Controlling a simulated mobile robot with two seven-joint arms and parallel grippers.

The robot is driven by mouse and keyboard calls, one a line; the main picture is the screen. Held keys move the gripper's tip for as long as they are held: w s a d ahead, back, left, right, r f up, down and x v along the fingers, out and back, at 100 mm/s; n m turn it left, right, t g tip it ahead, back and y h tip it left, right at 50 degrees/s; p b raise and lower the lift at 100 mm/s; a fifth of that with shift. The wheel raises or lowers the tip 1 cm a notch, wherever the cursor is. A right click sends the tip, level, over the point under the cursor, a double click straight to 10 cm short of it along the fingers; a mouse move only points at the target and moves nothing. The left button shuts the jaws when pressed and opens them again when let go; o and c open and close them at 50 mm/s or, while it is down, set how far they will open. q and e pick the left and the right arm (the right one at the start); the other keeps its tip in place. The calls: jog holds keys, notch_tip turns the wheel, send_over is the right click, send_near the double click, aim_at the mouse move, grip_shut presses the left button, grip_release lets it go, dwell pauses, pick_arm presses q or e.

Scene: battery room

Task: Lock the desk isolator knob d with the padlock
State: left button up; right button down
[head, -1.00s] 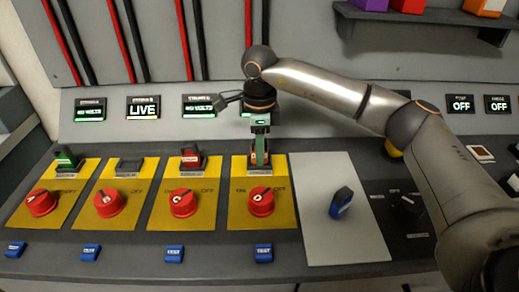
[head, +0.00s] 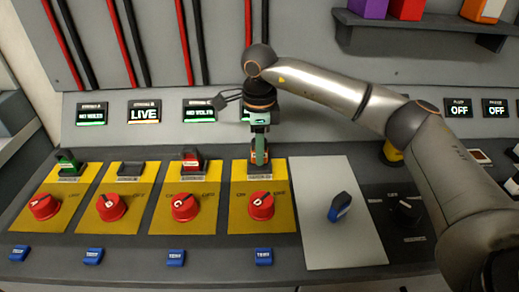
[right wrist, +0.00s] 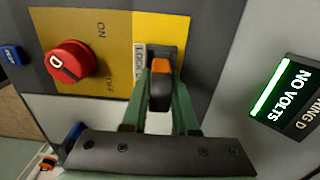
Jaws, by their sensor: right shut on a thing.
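The red isolator knob d (head: 262,205) sits on the right-hand yellow plate (head: 284,217). It also shows in the right wrist view (right wrist: 70,62), with ON and OFF printed beside it. My right gripper (head: 260,158) is just behind the knob, over the lock bracket (head: 260,173). In the right wrist view its green fingers (right wrist: 160,100) are shut on the padlock (right wrist: 160,92), which looks dark with an orange part. The padlock is at the bracket beside the LOCK label; whether its shackle is through cannot be told. My left gripper is out of view.
Green (head: 69,161) and red (head: 192,163) padlocks stand at two other stations; another has a dark empty-looking bracket (head: 130,170). A blue and black object (head: 340,206) stands on the grey mat (head: 335,250). Blue TEST buttons (head: 263,257) line the front. The display reads NO VOLTS (right wrist: 285,90).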

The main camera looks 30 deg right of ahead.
dwell(0.3)
jog(key=shift+f+b, duration=0.4)
jog(key=shift+f, duration=0.45)
dwell(0.4)
jog(key=c, duration=1)
grip_release()
jog(key=shift+o, duration=0.2)
jog(key=shift+r, duration=0.1)
